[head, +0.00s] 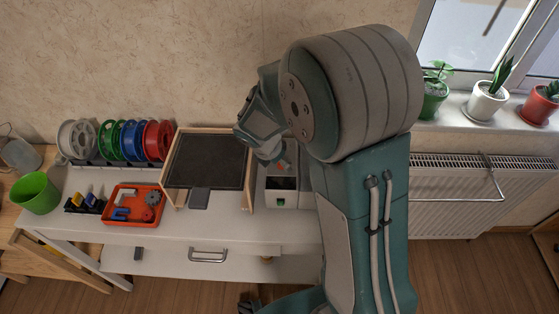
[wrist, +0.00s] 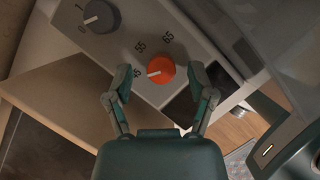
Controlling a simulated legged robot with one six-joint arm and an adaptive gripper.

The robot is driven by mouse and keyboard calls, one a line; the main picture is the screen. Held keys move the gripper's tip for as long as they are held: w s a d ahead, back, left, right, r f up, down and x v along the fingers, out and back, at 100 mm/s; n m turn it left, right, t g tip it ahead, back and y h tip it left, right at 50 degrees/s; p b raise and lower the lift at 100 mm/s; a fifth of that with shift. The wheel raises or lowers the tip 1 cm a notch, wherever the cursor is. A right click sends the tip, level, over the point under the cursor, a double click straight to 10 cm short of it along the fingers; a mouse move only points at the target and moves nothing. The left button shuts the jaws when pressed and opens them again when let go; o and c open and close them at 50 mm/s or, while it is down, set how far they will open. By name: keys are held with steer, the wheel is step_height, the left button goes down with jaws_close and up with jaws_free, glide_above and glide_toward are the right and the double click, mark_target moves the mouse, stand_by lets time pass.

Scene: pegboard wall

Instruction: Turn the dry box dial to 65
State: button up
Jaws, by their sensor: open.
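The orange dial (wrist: 161,68) sits on the pale panel of the dry box (wrist: 185,45), with marks 45, 55 and 65 around it. Its white pointer line points left, towards the 45 mark. My gripper (wrist: 161,80) is open, with one finger on each side of the dial in the wrist view. I cannot tell whether either finger touches it. In the head view the white dry box (head: 292,200) stands at the right end of the bench, partly hidden by my arm.
A grey knob (wrist: 101,16) with I and O marks is on the same panel. A wood-framed black panel (head: 207,160) stands left of the dry box. Further left are a red tray (head: 133,219), spools (head: 158,141) and a green cup (head: 36,194).

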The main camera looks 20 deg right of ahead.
jaws_close()
steer(key=m+g, duration=0.1)
steer(key=m, duration=0.2)
steer(key=m+g, duration=0.1)
steer(key=m, duration=0.1)
steer(key=shift+w+m, duration=0.2)
steer(key=shift+m, duration=0.2)
steer(key=m+g, duration=0.1)
steer(key=m, duration=0.2)
steer(key=m+g, duration=0.1)
steer(key=m, duration=0.2)
steer(key=shift+w, duration=0.2)
steer(key=m+g+y, duration=0.1)
steer(key=m, duration=0.2)
steer(key=m+g+y, duration=0.1)
steer(key=m, duration=0.2)
steer(key=shift+w+d+m, duration=0.1)
steer(key=shift+d+m, duration=0.1)
steer(key=shift+m, duration=0.1)
steer(key=m+y, duration=0.2)
steer(key=m, duration=0.3)
steer(key=shift+d, duration=0.1)
steer(key=shift+m, duration=0.4)
